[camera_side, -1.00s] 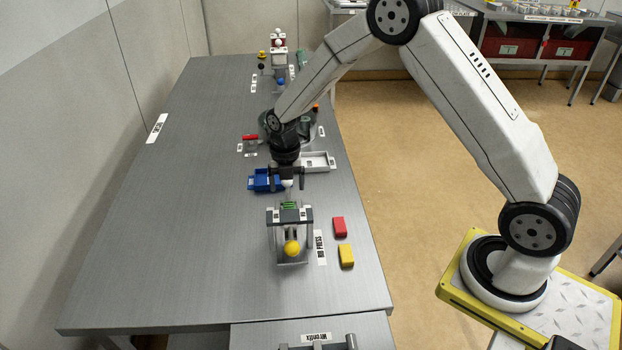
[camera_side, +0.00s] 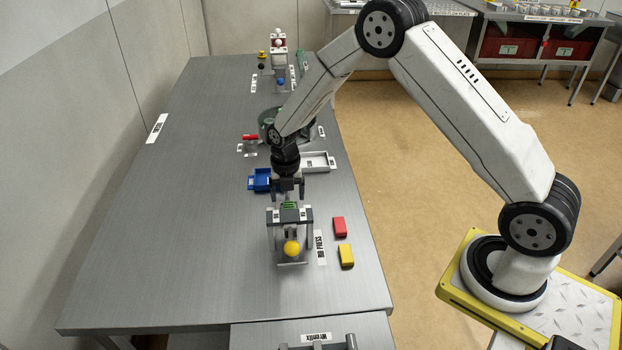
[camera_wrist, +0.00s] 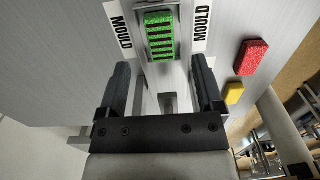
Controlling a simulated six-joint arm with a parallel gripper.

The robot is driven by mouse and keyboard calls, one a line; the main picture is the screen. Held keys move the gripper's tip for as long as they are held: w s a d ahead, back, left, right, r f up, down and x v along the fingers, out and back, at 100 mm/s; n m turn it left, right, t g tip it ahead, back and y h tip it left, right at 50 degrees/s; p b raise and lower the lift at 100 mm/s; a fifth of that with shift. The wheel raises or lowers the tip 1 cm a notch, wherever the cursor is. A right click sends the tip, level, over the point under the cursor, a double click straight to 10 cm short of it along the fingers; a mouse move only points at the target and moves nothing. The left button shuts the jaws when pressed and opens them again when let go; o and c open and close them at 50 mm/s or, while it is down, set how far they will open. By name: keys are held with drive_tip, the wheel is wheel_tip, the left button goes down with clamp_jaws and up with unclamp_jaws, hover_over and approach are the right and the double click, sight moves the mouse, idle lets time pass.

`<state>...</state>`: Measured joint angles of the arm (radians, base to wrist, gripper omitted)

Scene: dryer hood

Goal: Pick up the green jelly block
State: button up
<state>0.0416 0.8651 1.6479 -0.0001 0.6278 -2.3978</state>
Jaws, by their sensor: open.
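The green jelly block (camera_wrist: 160,36) shows in the wrist view as a bright, speckled green, ridged piece between two MOULD labels, beyond my fingertips. In the side view the green block (camera_side: 289,206) shows small at the top of the press stand. My gripper (camera_side: 288,190) hangs pointing down just behind and above the stand in the side view. It is open, with nothing between its fingers. In the wrist view my gripper (camera_wrist: 162,72) has its two dark fingers spread wide, with the block ahead between their lines. They look apart from it.
The press stand has a yellow ball (camera_side: 291,248) at its front. A red block (camera_side: 339,227) and a yellow block (camera_side: 346,256) lie to its right. The table's left side is clear.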

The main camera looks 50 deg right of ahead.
sight(289, 206)
drive_tip(key=shift+f, duration=2.25)
clamp_jaws()
